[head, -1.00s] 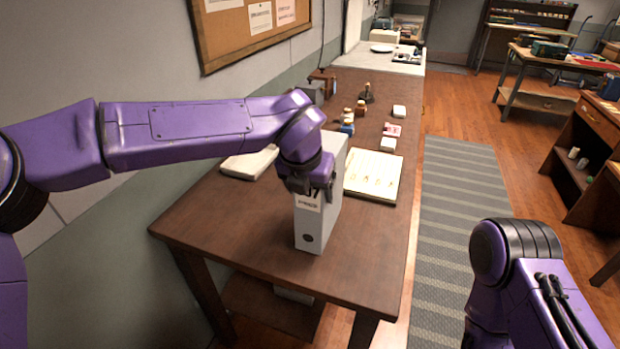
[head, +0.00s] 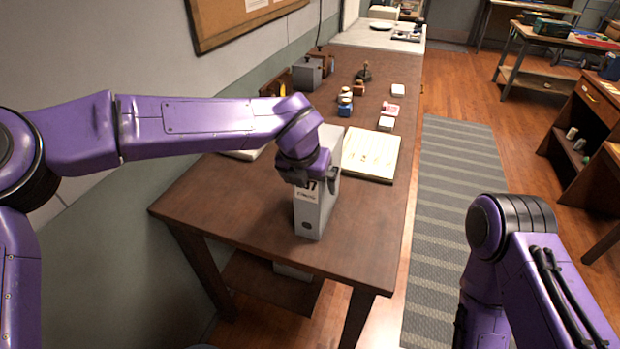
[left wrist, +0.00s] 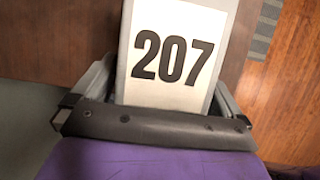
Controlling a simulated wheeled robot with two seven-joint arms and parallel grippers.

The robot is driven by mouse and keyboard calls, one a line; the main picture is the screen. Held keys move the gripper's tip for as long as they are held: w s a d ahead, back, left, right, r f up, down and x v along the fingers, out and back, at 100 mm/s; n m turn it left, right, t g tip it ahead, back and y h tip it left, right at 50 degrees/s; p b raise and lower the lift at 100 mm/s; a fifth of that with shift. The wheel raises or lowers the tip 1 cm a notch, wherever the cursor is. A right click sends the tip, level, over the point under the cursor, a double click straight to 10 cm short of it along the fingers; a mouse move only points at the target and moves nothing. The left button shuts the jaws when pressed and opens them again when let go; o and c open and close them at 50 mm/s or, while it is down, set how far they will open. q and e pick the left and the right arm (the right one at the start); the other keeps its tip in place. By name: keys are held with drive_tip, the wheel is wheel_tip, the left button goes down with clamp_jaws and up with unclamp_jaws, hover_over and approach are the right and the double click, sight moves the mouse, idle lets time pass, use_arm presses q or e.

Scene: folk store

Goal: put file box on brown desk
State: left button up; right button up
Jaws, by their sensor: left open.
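The grey file box (head: 312,214) stands upright on the brown desk (head: 235,200), near the desk's front end. Its white label reads 207 in the left wrist view (left wrist: 172,55). My left gripper (head: 303,178) is at the upper part of the box. In the left wrist view its open fingers (left wrist: 165,95) lie on either side of the labelled face. I cannot tell whether they touch the box. My right arm shows at the lower right, but its gripper is not in view.
Ink bottles (head: 346,104), small boxes and a grey box (head: 307,73) stand farther back. A striped rug (head: 462,220) lies right of the desk. The desk's front corner is clear.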

use_arm(q)
drive_tip(key=b+v, duration=0.1)
drive_tip(key=v, duration=1)
drive_tip(key=shift+r+b, duration=0.3)
drive_tip(key=shift+r, duration=0.1)
drive_tip(key=shift+s, duration=0.1)
